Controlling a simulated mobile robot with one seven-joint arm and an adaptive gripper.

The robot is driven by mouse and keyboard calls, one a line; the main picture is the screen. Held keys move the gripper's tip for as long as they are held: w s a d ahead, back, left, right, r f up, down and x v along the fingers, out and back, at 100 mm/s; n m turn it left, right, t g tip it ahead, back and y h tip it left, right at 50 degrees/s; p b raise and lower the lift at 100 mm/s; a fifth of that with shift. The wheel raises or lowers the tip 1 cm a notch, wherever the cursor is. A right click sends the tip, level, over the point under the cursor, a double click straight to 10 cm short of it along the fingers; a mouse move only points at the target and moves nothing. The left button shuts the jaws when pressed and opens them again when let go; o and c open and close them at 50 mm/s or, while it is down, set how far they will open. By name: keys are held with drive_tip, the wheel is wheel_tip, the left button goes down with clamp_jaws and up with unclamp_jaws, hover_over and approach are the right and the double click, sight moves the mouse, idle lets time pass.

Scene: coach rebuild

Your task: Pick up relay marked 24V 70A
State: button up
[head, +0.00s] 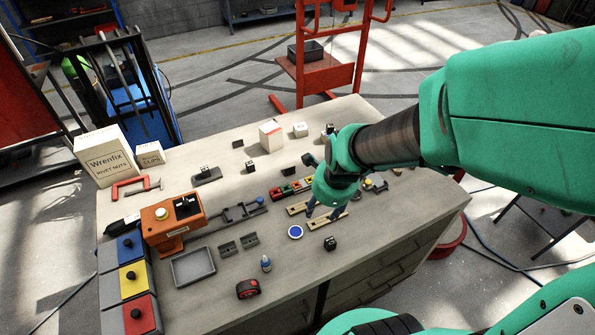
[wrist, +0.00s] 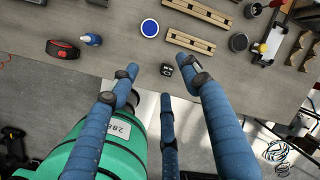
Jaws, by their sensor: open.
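A small black cube with pale marks on top (head: 331,243), relay-like, sits near the front edge of the workbench. It also shows in the wrist view (wrist: 167,70), between my spread fingers in the picture. Its lettering is too small to read, so I cannot tell whether it is the 24V 70A relay. Other small dark blocks stand farther back, one near the middle (head: 251,167) and one at the back left (head: 238,143); their markings are unreadable too. My gripper (head: 322,213) is open and empty, pointing down over the wooden strips, behind the front cube in the head view.
Notched wooden strips (head: 327,222) and a blue disc (head: 295,231) lie beside the front cube. Bare bench (head: 345,262) surrounds the cube; the front edge is close.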

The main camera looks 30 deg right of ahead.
drive_tip(key=s+d+f+m+g+p, duration=0.1)
drive_tip(key=s+d+f+m+p, duration=0.1)
drive_tip(key=f+m, duration=0.6)
drive_tip(key=d+m+p, duration=0.1)
drive_tip(key=d+m, duration=0.1)
drive_tip(key=m, duration=0.2)
drive_tip(key=shift+s+d+p, duration=0.35)
drive_tip(key=shift+d+p, duration=0.05)
drive_tip(key=b, duration=0.4)
approach(331, 241)
drive_tip(key=shift+w+d+f, duration=0.1)
drive_tip(key=shift+w+f, duration=0.1)
drive_tip(key=shift+f, duration=0.6)
drive_tip(key=shift+w+f, duration=0.25)
drive_tip(key=shift+f, duration=0.6)
drive_tip(key=shift+w+d+f, duration=0.1)
drive_tip(key=shift+w+f, duration=0.1)
drive_tip(key=shift+f, duration=0.6)
drive_tip(key=shift+f, duration=0.1)
drive_tip(key=shift+w+a+f+b, duration=0.15)
drive_tip(key=shift+f+b, duration=0.55)
drive_tip(key=shift+f, duration=0.55)
drive_tip(key=shift+w+a+f+b, duration=0.1)
drive_tip(key=shift+f+b, duration=0.6)
drive_tip(key=shift+f, duration=0.55)
